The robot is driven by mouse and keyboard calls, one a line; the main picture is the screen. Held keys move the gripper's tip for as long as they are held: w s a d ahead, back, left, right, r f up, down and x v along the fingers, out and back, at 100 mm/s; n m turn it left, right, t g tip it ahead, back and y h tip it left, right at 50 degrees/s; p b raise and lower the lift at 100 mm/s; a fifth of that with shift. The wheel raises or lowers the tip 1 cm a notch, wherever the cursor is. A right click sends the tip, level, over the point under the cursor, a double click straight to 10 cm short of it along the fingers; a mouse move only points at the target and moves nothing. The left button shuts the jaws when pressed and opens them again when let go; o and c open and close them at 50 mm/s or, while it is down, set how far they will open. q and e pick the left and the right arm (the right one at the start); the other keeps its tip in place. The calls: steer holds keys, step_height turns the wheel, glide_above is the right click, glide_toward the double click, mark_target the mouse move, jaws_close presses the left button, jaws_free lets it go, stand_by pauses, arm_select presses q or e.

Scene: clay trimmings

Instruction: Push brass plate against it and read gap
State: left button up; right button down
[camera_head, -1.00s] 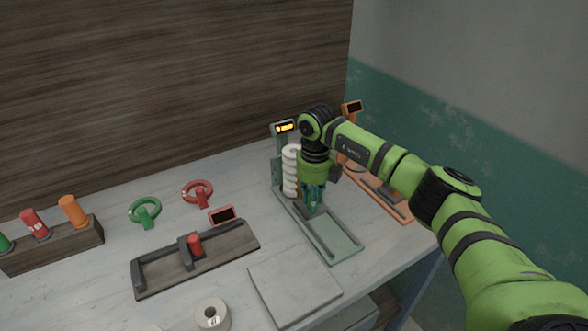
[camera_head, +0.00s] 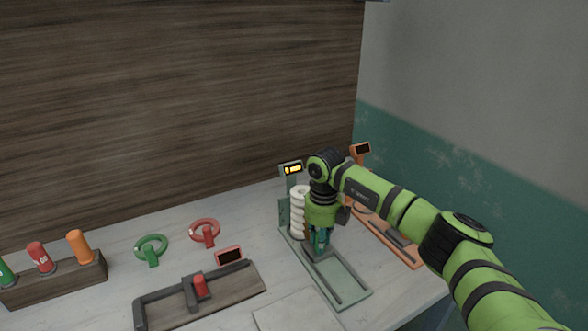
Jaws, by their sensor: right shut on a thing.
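A green gauge (camera_head: 352,293) with a railed bed stands at the right of the bench. A white ribbed stack (camera_head: 298,213) stands upright at its back end, partly behind my right gripper. Its display (camera_head: 292,169) is lit yellow, but its reading is too small to make out. My right gripper (camera_head: 319,243) points down over the bed, beside the front of the stack, shut on the grip of a small grey slider block (camera_head: 318,254). Whether the block touches the stack is hidden. I cannot make out a brass-coloured plate. My left gripper is out of view.
An orange gauge (camera_head: 400,246) with a dark display stands behind my right arm. A dark wooden caliper fixture (camera_head: 232,297), green ring (camera_head: 151,247), red ring (camera_head: 204,232) and a rack (camera_head: 60,282) of coloured plugs lie left. A pale slab (camera_head: 300,315) lies in front.

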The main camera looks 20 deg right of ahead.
mark_target(336, 275)
steer(key=shift+s+f+p, duration=0.1)
steer(key=shift+s+p, duration=0.25)
steer(key=shift+s, duration=0.05)
steer(key=shift+s+p, duration=0.95)
steer(key=shift+s, duration=0.6)
steer(key=shift+s+d+p, duration=0.15)
steer(key=shift+s+p, duration=0.45)
steer(key=shift+s, duration=0.7)
steer(key=shift+s+f+p, duration=0.1)
steer(key=shift+s+p, duration=0.2)
steer(key=shift+s, duration=0.3)
steer(key=shift+c, duration=0.2)
jaws_free()
steer(key=shift+d, duration=0.1)
steer(key=shift+w, duration=0.1)
step_height(336, 275, up, 7)
steer(key=p, duration=0.4)
steer(key=shift+p, duration=0.3)
